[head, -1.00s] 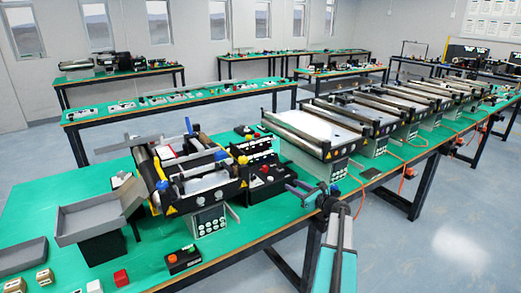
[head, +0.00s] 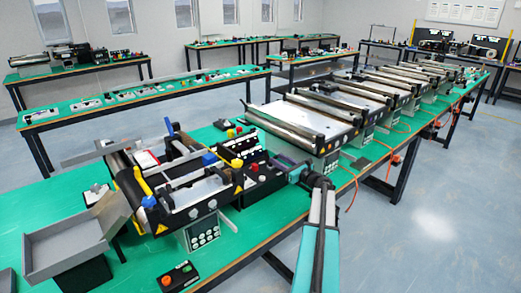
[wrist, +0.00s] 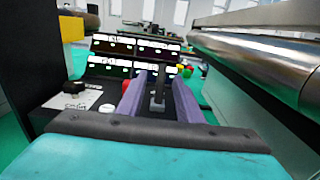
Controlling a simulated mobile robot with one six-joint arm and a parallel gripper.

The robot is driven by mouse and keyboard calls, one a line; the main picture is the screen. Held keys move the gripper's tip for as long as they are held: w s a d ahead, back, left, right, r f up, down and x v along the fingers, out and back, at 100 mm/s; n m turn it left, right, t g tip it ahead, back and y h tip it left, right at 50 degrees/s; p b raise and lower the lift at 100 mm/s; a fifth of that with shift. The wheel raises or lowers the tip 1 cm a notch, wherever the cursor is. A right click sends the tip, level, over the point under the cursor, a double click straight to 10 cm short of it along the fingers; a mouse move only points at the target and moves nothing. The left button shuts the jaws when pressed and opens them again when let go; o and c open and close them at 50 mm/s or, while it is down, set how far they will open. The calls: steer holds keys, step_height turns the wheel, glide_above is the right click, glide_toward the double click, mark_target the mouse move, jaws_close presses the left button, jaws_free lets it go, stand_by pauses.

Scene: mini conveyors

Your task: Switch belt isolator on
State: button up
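A black control box (head: 250,178) stands on the green bench beside the small belt unit, with a labelled upright panel (head: 243,147) behind it. The panel fills the upper left of the wrist view (wrist: 130,58). My gripper (head: 284,166) reaches in low at the box's right side. In the wrist view its two purple fingers (wrist: 158,82) are apart, with a dark upright lever-like part (wrist: 158,92) between them; I cannot tell whether they touch it. A black knob (wrist: 72,89) sits on the box top at left. I cannot tell which control is the belt isolator.
A long conveyor with a metal roller (wrist: 255,55) stands close on the right. The small belt unit (head: 190,190) is left of the box. A separate button box (head: 178,277) lies near the bench's front edge. The floor at right is clear.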

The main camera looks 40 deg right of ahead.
mark_target(264, 151)
steer(key=shift+d, duration=0.15)
steer(key=shift+w+d, duration=0.1)
steer(key=shift+w, duration=0.2)
steer(key=w+p, duration=0.1)
steer(key=w, duration=0.3)
steer(key=w+p, duration=0.2)
steer(key=w, duration=0.2)
steer(key=w+p, duration=0.1)
steer(key=w, duration=0.3)
steer(key=shift+w+d, duration=0.4)
steer(key=shift+c, duration=0.5)
jaws_close()
